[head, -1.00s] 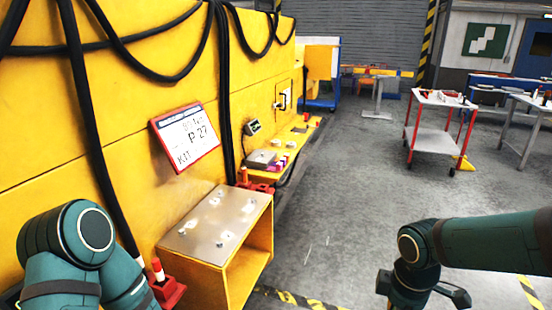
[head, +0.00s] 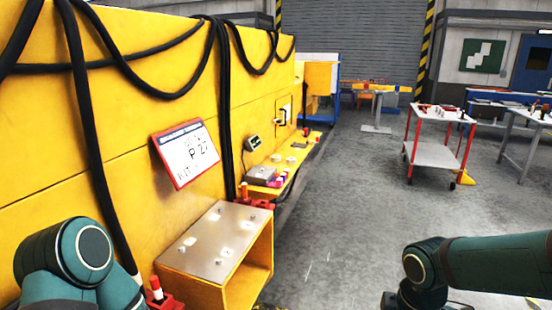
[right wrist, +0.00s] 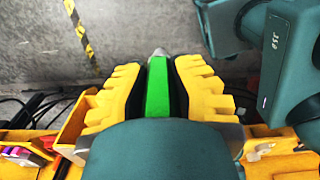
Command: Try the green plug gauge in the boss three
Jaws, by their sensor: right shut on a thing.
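The green plug gauge (right wrist: 158,94) is held between the yellow pads of my right gripper (right wrist: 157,72) in the right wrist view, its grey tip pointing up the picture. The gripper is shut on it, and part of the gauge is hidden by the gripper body. In the head view a metal plate (head: 208,252) with several small bosses lies on a yellow stand at the lower left. I cannot tell which boss is number three. The gauge is clear of the plate in the head view, where it does not show. My left gripper is out of view.
A yellow shelf (head: 300,153) with small coloured parts runs along the yellow machine wall. A sign board (head: 188,154) hangs above the stand. A red-legged trolley (head: 437,156) is at right. The grey floor between is free.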

